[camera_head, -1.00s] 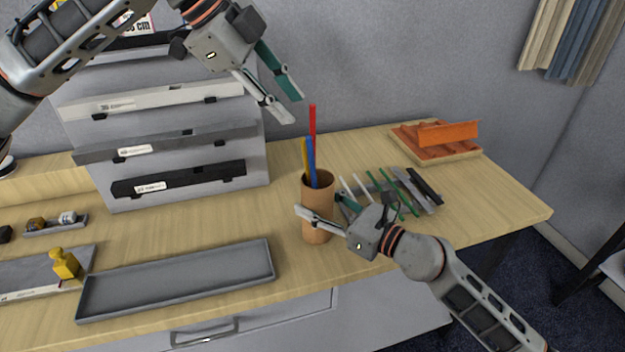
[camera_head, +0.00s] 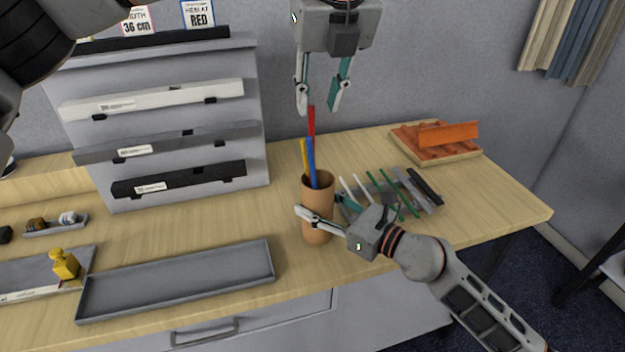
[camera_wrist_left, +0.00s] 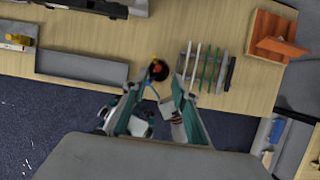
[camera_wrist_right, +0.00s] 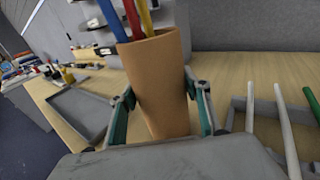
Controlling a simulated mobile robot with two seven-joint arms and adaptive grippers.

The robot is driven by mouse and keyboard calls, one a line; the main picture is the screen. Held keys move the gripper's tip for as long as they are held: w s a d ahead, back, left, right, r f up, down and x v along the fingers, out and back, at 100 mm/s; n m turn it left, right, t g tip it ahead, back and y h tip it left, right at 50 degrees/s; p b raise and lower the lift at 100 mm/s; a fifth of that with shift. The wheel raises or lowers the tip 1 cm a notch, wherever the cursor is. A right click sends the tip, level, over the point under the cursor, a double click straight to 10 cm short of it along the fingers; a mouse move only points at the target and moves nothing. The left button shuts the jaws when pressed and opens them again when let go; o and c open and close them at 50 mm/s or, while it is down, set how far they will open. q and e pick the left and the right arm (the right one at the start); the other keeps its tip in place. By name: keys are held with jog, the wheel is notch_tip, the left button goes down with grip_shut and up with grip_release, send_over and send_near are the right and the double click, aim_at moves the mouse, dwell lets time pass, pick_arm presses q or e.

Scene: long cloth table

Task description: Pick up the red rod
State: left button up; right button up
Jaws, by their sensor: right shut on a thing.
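The red rod (camera_head: 311,122) stands in a brown cup (camera_head: 318,218) with a blue rod (camera_head: 311,160) and a yellow rod (camera_head: 304,152). The red rod also shows in the right wrist view (camera_wrist_right: 132,18). My left gripper (camera_head: 319,108) is open and points down, its fingers around or just above the red rod's top end; I cannot tell the exact depth. In the left wrist view, the cup (camera_wrist_left: 158,71) lies beyond the open fingertips. My right gripper (camera_head: 320,212) is shut on the cup, one finger on each side, and the cup stands upright on the table.
A tray of white, green and dark rods (camera_head: 385,193) lies right of the cup. An orange piece in a wooden tray (camera_head: 436,152) is at the back right. An empty grey tray (camera_head: 178,280) and a yellow bottle (camera_head: 65,264) are left. A rack (camera_head: 188,147) stands behind.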

aim_at(314, 119)
pick_arm(q)
jog(key=shift+x, duration=3.6)
jog(key=shift+s+a, duration=0.1)
jog(key=shift+s, duration=0.05)
grip_shut()
